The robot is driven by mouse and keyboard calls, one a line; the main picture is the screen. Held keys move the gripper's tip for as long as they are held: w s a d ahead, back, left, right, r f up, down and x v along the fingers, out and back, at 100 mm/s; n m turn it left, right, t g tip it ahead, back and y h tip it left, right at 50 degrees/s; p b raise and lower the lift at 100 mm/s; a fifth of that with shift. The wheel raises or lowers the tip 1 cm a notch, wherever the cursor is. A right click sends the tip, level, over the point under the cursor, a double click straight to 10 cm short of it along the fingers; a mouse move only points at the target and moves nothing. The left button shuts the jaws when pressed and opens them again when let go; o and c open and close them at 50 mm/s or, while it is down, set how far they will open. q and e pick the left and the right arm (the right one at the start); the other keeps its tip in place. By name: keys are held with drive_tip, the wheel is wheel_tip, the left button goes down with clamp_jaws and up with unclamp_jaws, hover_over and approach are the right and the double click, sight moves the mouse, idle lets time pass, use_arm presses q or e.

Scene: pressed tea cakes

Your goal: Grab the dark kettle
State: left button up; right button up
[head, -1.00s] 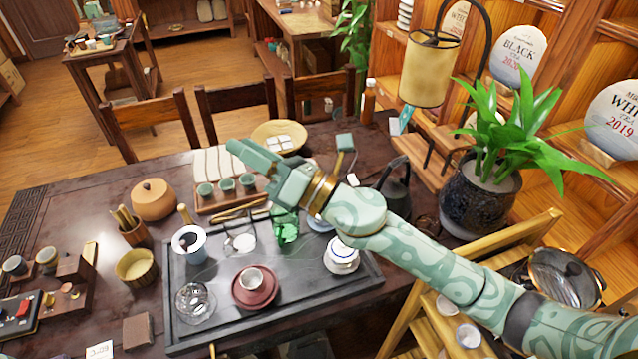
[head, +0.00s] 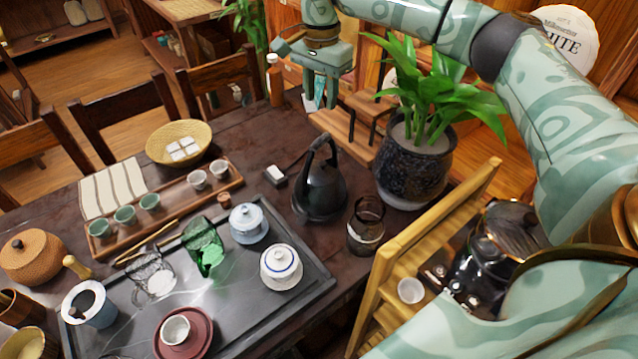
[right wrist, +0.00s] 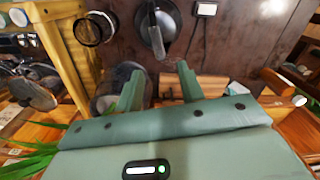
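The dark kettle (head: 320,190) stands upright on the table to the right of the tea tray, its arched handle on top. In the right wrist view the kettle (right wrist: 170,22) shows at the top, beyond the fingertips. My right gripper (head: 319,104) is above and behind the kettle in the head view, pointing down, apart from it. In the right wrist view its two fingers (right wrist: 156,78) are spread with nothing between them. My left gripper is not in view.
A potted plant (head: 413,165) stands right of the kettle, near my right arm. A glass jar (head: 366,228) stands in front of it. A wooden rack (head: 430,225) is at the right. The slate tray (head: 300,291) holds cups. A small white-topped item (head: 276,176) lies left of the kettle.

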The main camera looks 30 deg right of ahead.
sight(320, 139)
wheel_tip(320, 139, down, 9)
drive_tip(key=shift+r+b, duration=0.1)
drive_tip(key=shift+b, duration=0.9)
drive_tip(key=f, duration=0.1)
drive_tip(key=f+b, duration=0.1)
drive_tip(key=f, duration=0.2)
drive_tip(key=shift+s+a+f+b, duration=0.25)
drive_tip(key=shift+s+f+b, duration=0.05)
drive_tip(key=shift+b, duration=0.05)
drive_tip(key=shift+f, duration=0.4)
drive_tip(key=shift+r, duration=0.1)
clamp_jaws()
